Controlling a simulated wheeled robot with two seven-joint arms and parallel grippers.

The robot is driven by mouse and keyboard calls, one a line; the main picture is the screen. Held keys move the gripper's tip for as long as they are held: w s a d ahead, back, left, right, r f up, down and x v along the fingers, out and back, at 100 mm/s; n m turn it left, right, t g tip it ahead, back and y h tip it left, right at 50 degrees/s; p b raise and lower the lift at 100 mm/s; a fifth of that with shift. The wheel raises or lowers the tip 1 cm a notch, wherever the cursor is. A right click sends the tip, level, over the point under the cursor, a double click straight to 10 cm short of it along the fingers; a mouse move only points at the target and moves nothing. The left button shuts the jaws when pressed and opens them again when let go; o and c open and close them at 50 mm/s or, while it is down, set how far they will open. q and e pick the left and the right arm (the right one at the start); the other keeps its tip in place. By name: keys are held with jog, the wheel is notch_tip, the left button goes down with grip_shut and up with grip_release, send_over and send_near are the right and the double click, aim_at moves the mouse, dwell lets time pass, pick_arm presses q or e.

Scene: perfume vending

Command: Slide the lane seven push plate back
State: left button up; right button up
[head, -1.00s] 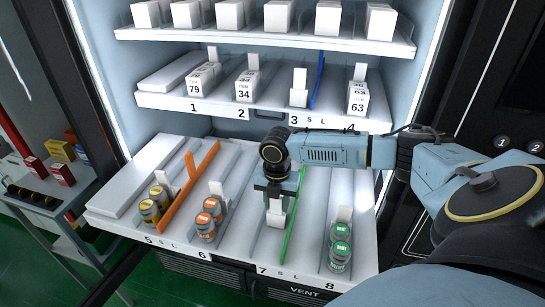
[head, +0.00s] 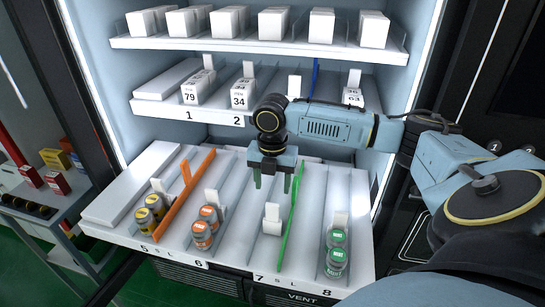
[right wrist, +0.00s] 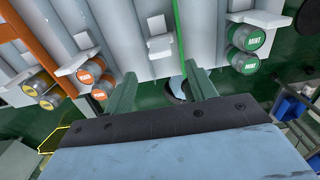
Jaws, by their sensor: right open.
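The lane seven push plate (head: 272,218) is a small white upright plate with a foot, in the front half of the empty lane 7 on the lower shelf, left of the green divider (head: 291,215). It also shows in the right wrist view (right wrist: 159,38). My right gripper (head: 273,182) is open and empty, fingers pointing down, above and behind the plate in the head view, apart from it. In the right wrist view its fingertips (right wrist: 162,82) spread wider than the plate. My left gripper is not in view.
Orange-topped cans (head: 205,226) stand in lane 6, green-topped cans (head: 337,252) in lane 8 and yellow cans (head: 151,207) in lane 5. An orange divider (head: 187,192) stands at left. The middle shelf (head: 215,115) with boxes is behind my right forearm.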

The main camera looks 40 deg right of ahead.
jog(key=shift+r, duration=1.7)
